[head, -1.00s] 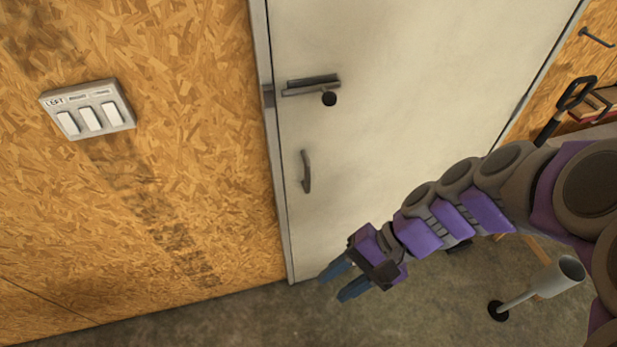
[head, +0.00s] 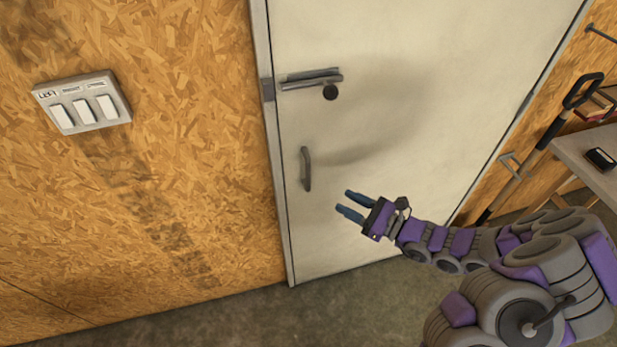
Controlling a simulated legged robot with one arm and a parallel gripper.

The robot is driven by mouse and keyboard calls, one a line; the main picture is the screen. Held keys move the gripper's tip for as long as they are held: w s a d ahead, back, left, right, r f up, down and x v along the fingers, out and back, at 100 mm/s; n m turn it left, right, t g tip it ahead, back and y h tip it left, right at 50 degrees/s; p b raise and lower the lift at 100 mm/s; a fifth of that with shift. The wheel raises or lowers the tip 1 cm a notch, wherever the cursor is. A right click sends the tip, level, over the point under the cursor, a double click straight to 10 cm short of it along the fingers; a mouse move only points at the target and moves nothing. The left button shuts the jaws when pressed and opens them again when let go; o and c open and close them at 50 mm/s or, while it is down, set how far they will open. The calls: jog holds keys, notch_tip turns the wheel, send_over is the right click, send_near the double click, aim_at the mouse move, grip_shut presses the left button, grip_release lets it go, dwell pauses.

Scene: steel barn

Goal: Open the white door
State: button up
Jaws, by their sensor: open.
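The white door (head: 420,60) stands shut in its grey frame, in the middle of the head view. A grey pull handle (head: 307,169) is fixed upright below the latch. My gripper (head: 350,204) has two blue fingers that are apart and empty. It points left, in the picture to the right of and a little below the pull handle, apart from it. A soft shadow of my arm falls on the door.
A switch panel (head: 82,102) with three white switches is on the chipboard wall (head: 180,180) left of the door. At the right are a long-handled tool (head: 548,133) and a table (head: 597,150) with a small dark object (head: 600,159). The concrete floor (head: 230,317) is clear in front.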

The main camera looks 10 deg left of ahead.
aim_at(308, 176)
notch_tip(308, 176, down, 4)
jog(key=w+d+m+t+h, duration=0.1)
jog(key=w+d+m+t, duration=0.1)
jog(key=m, duration=0.1)
jog(key=b+x, duration=0.4)
jog(key=x, duration=1.3)
jog(key=shift+a+r, duration=0.1)
jog(key=shift+a, duration=0.15)
jog(key=shift+c, duration=0.2)
grip_shut()
